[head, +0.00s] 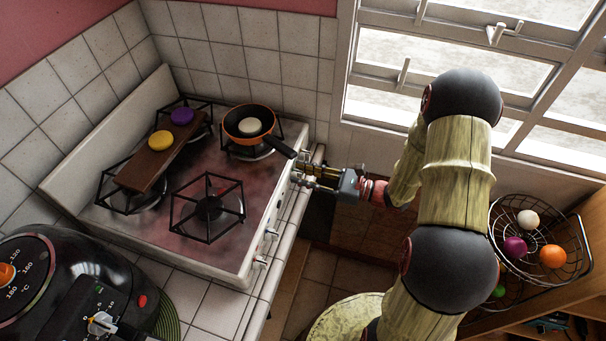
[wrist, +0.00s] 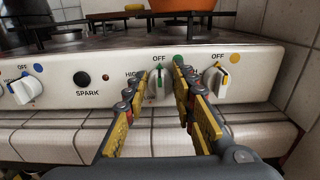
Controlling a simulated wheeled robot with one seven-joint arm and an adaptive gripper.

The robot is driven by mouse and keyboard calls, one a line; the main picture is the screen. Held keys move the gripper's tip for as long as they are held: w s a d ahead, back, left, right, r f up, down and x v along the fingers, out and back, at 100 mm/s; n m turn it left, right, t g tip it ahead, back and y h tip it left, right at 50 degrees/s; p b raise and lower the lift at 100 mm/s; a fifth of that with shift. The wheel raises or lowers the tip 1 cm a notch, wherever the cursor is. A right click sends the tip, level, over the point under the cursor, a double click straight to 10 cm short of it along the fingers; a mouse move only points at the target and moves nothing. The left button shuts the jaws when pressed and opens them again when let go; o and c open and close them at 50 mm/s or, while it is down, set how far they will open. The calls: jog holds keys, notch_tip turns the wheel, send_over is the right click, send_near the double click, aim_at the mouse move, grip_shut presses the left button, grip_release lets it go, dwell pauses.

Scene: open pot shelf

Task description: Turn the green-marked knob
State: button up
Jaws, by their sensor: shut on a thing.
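The green-marked knob (wrist: 160,82) is a white knob with a green pointer line on the stove's front panel (wrist: 108,62). A green dot (wrist: 178,60) is at its upper right, partly behind a finger. The pointer stands about upright, toward the OFF label above it. My gripper (wrist: 160,92) has one yellow-padded finger on each side of the knob and is shut on it. In the head view my gripper (head: 312,177) reaches the stove's front edge from the right, and hides the knob there.
A yellow-marked knob (wrist: 217,82) is close to the right finger. A blue-marked knob (wrist: 25,90) and a black spark button (wrist: 82,79) are to the left. An orange pan (head: 248,122) sits on the back burner, its handle pointing toward my gripper. A wire fruit basket (head: 535,260) stands right.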

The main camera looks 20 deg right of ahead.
jog(key=shift+s+n+b, duration=0.1)
jog(key=shift+n+b, duration=0.3)
jog(key=shift+n, duration=1.4)
jog(key=shift+c, duration=0.4)
jog(key=o, duration=1.1)
jog(key=v, duration=1.2)
grip_shut()
